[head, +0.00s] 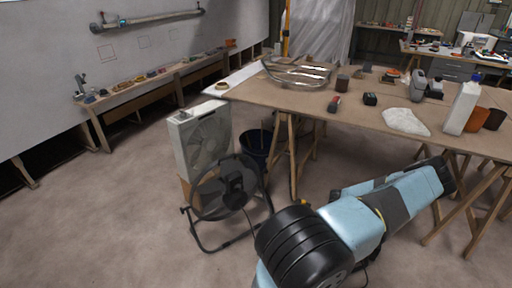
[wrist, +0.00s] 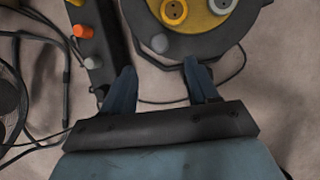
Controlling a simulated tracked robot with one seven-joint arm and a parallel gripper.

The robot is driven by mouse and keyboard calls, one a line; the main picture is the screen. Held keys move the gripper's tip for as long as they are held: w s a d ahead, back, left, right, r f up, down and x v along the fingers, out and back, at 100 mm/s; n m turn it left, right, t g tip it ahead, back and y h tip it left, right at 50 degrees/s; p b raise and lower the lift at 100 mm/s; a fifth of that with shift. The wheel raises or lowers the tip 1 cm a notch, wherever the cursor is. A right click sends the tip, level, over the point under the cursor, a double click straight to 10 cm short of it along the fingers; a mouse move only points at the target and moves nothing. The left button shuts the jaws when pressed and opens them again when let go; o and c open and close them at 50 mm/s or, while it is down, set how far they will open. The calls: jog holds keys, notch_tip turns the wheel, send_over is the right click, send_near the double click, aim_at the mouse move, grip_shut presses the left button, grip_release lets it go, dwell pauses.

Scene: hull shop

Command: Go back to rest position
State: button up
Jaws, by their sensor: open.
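My gripper (wrist: 160,84) shows in the wrist view with its two dark blue fingers apart and nothing between them. Beyond the fingertips is a dark round device with a yellow face and sockets, which looks like a cable reel (wrist: 217,22). A dark bar with orange and grey knobs (wrist: 84,32) lies to the left of it. I cannot tell how far the fingers are from these. In the head view my light blue and black arm reaches across the lower right, and the gripper is not clearly visible there.
A black floor fan (head: 232,188) and a white box fan (head: 204,140) stand left of my arm. Floor at the left (head: 90,220) is clear.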

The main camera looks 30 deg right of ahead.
jog(key=w+a+r+n+t, duration=0.2)
jog(key=w+r+n, duration=0.6)
jog(key=r, duration=0.4)
jog(key=w+a+r+n+t, duration=0.15)
jog(key=w+r+n, duration=0.35)
jog(key=w+r, duration=0.65)
jog(key=w+a+r+n+y, duration=0.1)
jog(key=w+a+r+n, duration=0.3)
jog(key=a+r+n, duration=0.55)
jog(key=w+a+r+n+y, duration=0.2)
jog(key=w+a+r+n, duration=0.15)
jog(key=a+r, duration=1.05)
jog(key=s+a+r+n, duration=0.55)
jog(key=a+r, duration=0.45)
jog(key=r, duration=0.2)
jog(key=s+a+r+n, duration=0.5)
jog(key=a+r+n, duration=0.2)
jog(key=a+r, duration=0.4)
jog(key=s+a+r+n, duration=0.2)
jog(key=s+a+n, duration=0.1)
jog(key=s, duration=0.5)
jog(key=s+a+r+n, duration=0.3)
jog(key=s, duration=0.4)
jog(key=s+a+r+n+y, duration=0.1)
jog(key=s+a+r+n, duration=0.1)
jog(key=s, duration=0.6)
jog(key=shift+s+a+r+n, duration=0.15)
jog(key=shift+s+a+n, duration=0.2)
jog(key=shift+a+n, duration=0.45)
